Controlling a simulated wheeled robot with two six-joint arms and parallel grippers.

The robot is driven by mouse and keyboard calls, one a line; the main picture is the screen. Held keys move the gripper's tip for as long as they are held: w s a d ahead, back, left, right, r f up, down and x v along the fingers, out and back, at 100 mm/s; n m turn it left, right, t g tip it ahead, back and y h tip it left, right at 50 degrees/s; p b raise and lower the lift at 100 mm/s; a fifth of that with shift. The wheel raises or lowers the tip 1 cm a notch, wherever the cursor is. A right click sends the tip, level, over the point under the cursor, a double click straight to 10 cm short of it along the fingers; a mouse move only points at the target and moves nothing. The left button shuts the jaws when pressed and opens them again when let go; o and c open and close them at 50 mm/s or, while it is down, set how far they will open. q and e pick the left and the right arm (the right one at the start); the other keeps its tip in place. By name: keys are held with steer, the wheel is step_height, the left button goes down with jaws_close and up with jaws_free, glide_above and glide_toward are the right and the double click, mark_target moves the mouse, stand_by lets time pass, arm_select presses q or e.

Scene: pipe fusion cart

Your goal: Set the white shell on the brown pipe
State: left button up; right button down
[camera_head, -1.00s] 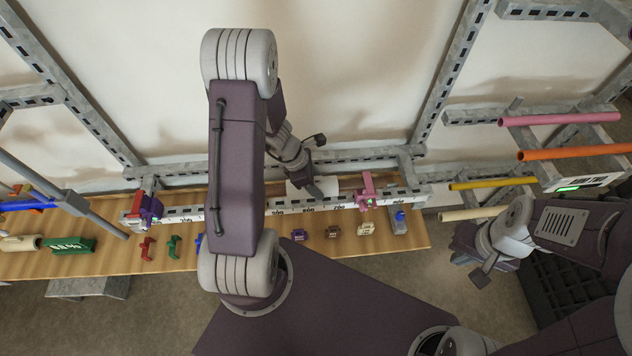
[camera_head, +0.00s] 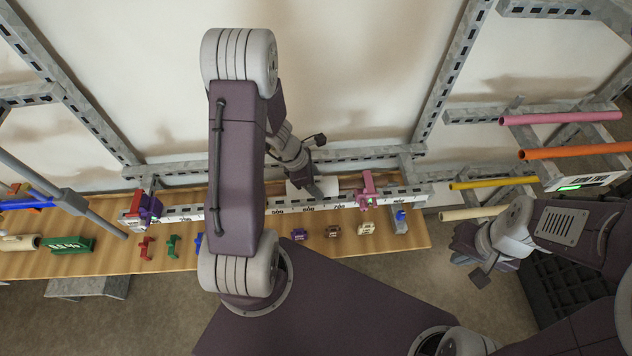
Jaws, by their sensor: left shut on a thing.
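The white shell (camera_head: 329,185) is at the tip of my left gripper (camera_head: 311,189), low over the middle of the marked rail on the bench. My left gripper is shut on it, and the fingers hide part of it. A thin stretch of the brown pipe (camera_head: 349,185) shows behind the rail, next to the shell and left of the pink clamp. I cannot tell whether the shell touches the pipe. My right gripper (camera_head: 468,262) hangs off the right end of the bench, away from both; its finger opening is unclear.
A pink clamp (camera_head: 368,189) and a purple clamp (camera_head: 149,207) stand on the white marked rail (camera_head: 240,210). Several small coloured clips lie along the wooden bench (camera_head: 270,255). Coloured pipes, including an orange one (camera_head: 570,151), rest on the right rack.

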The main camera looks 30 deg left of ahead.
arm_select(q)
steer(key=o, duration=1.4)
steer(key=shift+r, duration=0.15)
steer(key=p+v, duration=0.2)
steer(key=v, duration=0.6)
steer(key=shift+p, duration=0.35)
steer(key=shift+s+a+r, duration=0.15)
steer(key=shift+s+r, duration=0.05)
steer(key=shift+r, duration=0.2)
steer(key=shift+w, duration=0.1)
